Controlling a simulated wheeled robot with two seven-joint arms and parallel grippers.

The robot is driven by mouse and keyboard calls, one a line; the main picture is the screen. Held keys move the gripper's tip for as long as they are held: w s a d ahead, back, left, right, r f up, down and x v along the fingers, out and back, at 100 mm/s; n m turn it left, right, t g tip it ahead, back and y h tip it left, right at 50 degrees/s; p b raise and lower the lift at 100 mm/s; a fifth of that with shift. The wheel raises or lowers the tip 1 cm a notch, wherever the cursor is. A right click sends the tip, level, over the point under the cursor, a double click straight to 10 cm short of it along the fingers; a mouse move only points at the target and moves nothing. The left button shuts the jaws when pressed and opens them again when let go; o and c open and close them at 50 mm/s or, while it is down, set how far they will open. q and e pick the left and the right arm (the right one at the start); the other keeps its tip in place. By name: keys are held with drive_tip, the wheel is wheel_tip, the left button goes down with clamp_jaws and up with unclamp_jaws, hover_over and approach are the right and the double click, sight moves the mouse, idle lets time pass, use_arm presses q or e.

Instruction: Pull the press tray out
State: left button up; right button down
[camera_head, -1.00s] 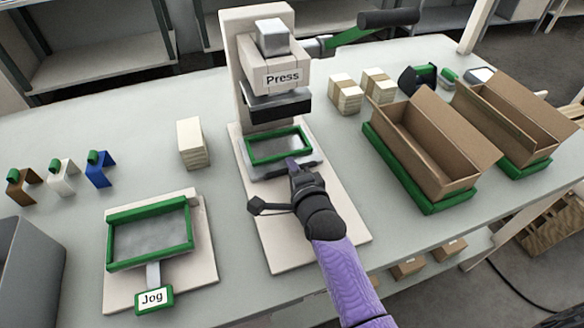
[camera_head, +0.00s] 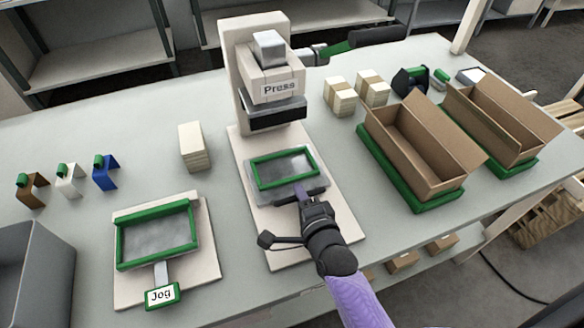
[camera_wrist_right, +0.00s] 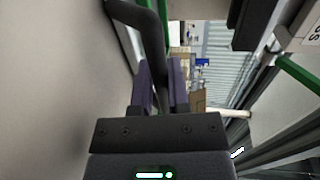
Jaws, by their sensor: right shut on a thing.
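The press (camera_head: 265,80) stands upright at the back middle of the table, on a long pale base board (camera_head: 335,222). The press tray (camera_head: 256,171), a grey plate with a green rim, lies on that board in front of the press head, clear of it. My right gripper (camera_head: 303,193) is at the tray's front edge, shut on its handle, which the fingers mostly hide. In the right wrist view the purple fingers (camera_wrist_right: 162,85) close around a dark bar (camera_wrist_right: 150,40). My left gripper is not in view.
The jog tray (camera_head: 155,235) lies to the left. A paper stack (camera_head: 194,147) stands between it and the press. Open cardboard boxes (camera_head: 425,145) in green trays stand to the right. A grey bin (camera_head: 35,275) is at the lower left.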

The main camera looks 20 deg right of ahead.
drive_tip(key=s+p, duration=0.1)
drive_tip(key=s, duration=0.4)
drive_tip(key=s+p, duration=0.2)
drive_tip(key=s, duration=0.4)
drive_tip(key=shift+s+d, duration=0.2)
drive_tip(key=shift+s, duration=0.2)
drive_tip(key=c, duration=0.6)
unclamp_jaws()
drive_tip(key=shift+c, duration=0.2)
